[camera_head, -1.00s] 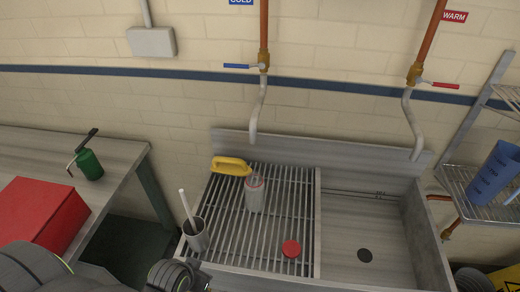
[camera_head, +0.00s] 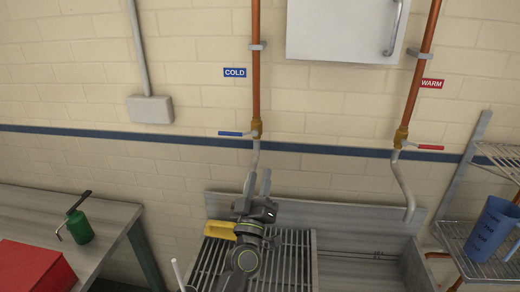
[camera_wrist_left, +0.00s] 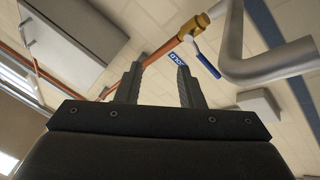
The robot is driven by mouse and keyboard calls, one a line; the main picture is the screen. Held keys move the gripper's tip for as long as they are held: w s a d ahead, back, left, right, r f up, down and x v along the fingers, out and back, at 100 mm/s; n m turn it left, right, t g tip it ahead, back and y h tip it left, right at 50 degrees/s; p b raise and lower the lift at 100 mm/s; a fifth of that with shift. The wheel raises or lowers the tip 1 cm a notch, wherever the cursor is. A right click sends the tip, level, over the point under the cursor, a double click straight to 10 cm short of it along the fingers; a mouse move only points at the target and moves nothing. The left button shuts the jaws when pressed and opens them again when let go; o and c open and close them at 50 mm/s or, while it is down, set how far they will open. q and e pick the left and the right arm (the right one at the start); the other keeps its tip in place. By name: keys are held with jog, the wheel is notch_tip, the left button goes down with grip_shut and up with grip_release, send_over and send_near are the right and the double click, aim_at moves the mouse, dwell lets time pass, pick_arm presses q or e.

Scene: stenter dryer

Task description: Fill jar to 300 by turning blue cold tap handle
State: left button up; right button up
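The blue cold tap handle (camera_head: 233,134) points left from the brass valve (camera_head: 256,129) on the left copper pipe. It also shows in the left wrist view (camera_wrist_left: 206,62), ahead of the fingers. My left gripper (camera_head: 257,184) is raised below the cold tap, fingers upward and apart, holding nothing. It is open in the left wrist view (camera_wrist_left: 160,82) too, and apart from the handle. The gripper and arm cover the lower spout. The jar is hidden behind my left arm; only its yellow handle (camera_head: 219,230) seems to show on the rack. My right gripper is not in view.
The slatted rack (camera_head: 297,262) lies over the sink's left part. The warm tap's red handle (camera_head: 429,147) is at right. A blue jug (camera_head: 493,229) stands on a wire shelf. A green oil can (camera_head: 79,226) and red box (camera_head: 32,268) are on the left bench.

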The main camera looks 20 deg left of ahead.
aim_at(230, 135)
pick_arm(q)
jog(key=w+r+n+g+y, duration=0.2)
jog(key=r+n+g+y, duration=0.1)
jog(key=n+g, duration=0.4)
jog(key=w+r+n+g+y+p, duration=0.1)
jog(key=r+n+g+y, duration=0.2)
jog(key=n+g+y, duration=0.3)
jog(key=n+g, duration=0.2)
jog(key=n, duration=0.3)
jog(key=shift+w+a+r+n+y, duration=0.3)
jog(key=shift+w+a+r+n, duration=0.1)
jog(key=shift+a, duration=0.15)
jog(key=shift+x, duration=8.65)
grip_shut()
